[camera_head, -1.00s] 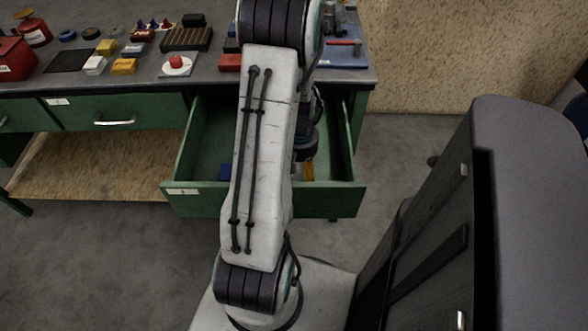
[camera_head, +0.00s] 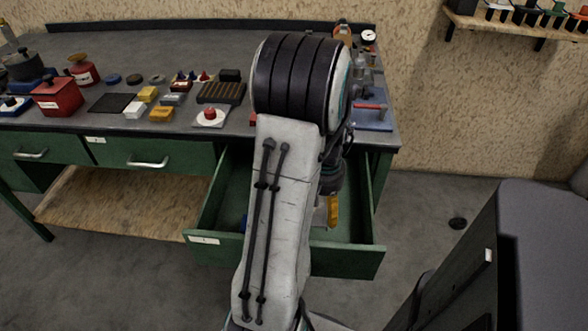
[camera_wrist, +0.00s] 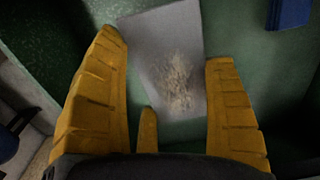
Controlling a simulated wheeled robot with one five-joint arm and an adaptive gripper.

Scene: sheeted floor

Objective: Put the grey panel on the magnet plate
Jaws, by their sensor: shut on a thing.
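The grey panel (camera_wrist: 178,70) is a flat light-grey piece with a worn, speckled patch. In the wrist view it lies between the yellow fingers of my gripper (camera_wrist: 164,48), which is shut on it. In the head view my gripper (camera_head: 333,210) is inside the open green drawer, and my arm mostly hides the panel. A flat dark square plate (camera_head: 111,103) lies on the bench at the left, apart from my gripper; I cannot tell for certain that it is the magnet plate.
The open drawer (camera_head: 285,258) has walls around my gripper. A blue block (camera_wrist: 288,14) lies in it. Near the dark plate stand a red box (camera_head: 57,97), yellow blocks (camera_head: 161,114), a white block (camera_head: 135,110) and a red button (camera_head: 210,114).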

